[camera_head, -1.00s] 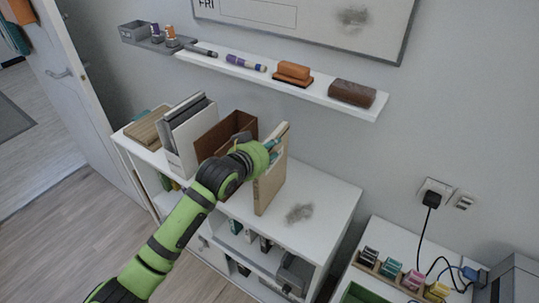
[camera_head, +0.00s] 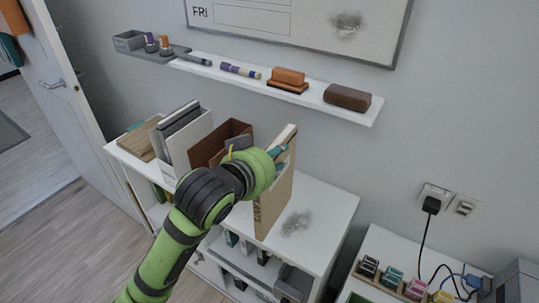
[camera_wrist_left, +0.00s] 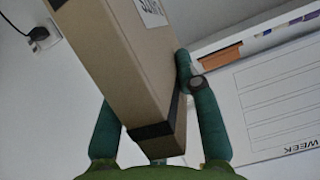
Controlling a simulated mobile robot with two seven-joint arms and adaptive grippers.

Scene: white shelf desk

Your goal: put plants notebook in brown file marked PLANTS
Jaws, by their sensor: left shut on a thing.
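The plants notebook (camera_head: 273,208) is a thick tan book held upright, with dark letters that look like PLANTS on its narrow front side. My left gripper (camera_head: 279,154) is shut on its upper part. In the left wrist view the notebook (camera_wrist_left: 125,65) lies between the green fingers, with a white label and a dark band. The brown file (camera_head: 209,151) is an open-topped box on the white shelf desk, just left of the notebook and partly hidden by my gripper. No marking on it can be read. My right gripper is not in view.
A white file with dark folders (camera_head: 178,140) stands left of the brown file. The white desk top (camera_head: 325,205) right of the notebook is clear except for a grey smudge. A wall ledge (camera_head: 310,100) with pens and erasers runs above.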

